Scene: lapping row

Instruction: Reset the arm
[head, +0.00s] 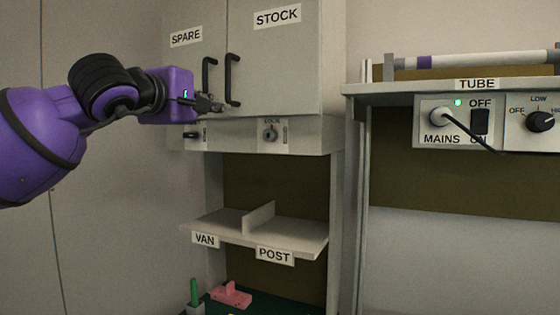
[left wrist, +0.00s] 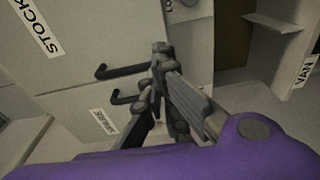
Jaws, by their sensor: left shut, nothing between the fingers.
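My left arm (head: 45,135) is purple and black and reaches in from the left in the head view. My left gripper (head: 218,107) is shut and empty, in front of the cabinet just below the two black door handles. In the left wrist view its fingers (left wrist: 160,48) come together beside the handles (left wrist: 122,70). I cannot tell whether the fingertips touch the cabinet. My right gripper is out of view.
The cabinet doors marked SPARE (head: 186,37) and STOCK (head: 277,17) look shut. Below hang a panel with a knob (head: 270,133) and a shelf marked VAN (head: 205,239) and POST (head: 275,255). At right stands a TUBE shelf (head: 400,88) with a MAINS switch box (head: 450,105).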

